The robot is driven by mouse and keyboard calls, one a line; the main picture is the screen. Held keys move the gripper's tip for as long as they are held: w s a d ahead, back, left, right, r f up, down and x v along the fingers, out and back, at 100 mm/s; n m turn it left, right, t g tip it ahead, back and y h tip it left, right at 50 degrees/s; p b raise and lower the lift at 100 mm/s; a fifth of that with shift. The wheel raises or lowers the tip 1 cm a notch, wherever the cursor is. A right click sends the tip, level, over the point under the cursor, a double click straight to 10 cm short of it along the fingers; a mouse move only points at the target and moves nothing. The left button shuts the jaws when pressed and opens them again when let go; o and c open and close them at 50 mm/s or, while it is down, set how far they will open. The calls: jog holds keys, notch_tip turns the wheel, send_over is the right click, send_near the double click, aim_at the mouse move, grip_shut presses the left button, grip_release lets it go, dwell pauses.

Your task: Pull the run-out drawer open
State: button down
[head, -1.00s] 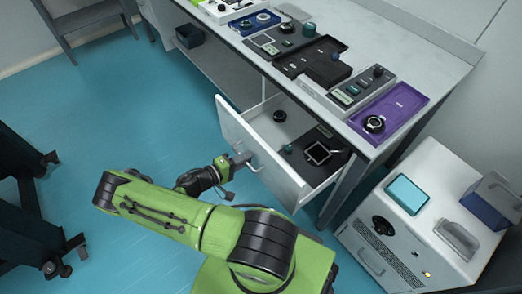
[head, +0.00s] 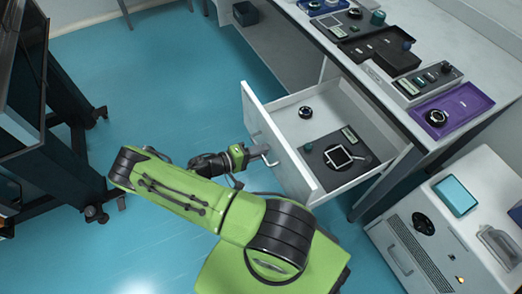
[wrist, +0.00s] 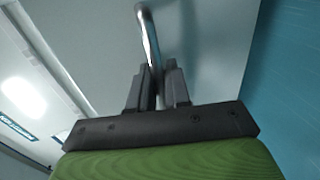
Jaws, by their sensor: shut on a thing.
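The run-out drawer (head: 281,152) stands pulled well out from under the bench, with its white front facing my arm. Inside it lie a round black-and-white part (head: 305,112), a dark tray with a square framed piece (head: 338,157), and a small green-grey block (head: 349,134). My gripper (head: 266,151) is at the drawer front. In the wrist view, its two dark fingers (wrist: 157,88) are shut on the metal bar handle (wrist: 148,35), which runs up from between them. The drawer front fills much of that view.
The bench top (head: 440,60) above carries several trays and devices, including a purple tray (head: 455,108). A white cabinet (head: 440,235) stands at the right. A dark rack (head: 50,120) stands at the left. Blue floor (head: 160,90) is clear behind my arm.

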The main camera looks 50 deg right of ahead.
jog(key=c, duration=1.2)
grip_release()
jog(key=shift+c, duration=0.2)
jog(key=p+v, duration=0.1)
jog(key=v, duration=1.4)
jog(key=shift+w+a+p, duration=0.25)
jog(key=shift+a+p, duration=0.05)
jog(key=shift+p, duration=0.1)
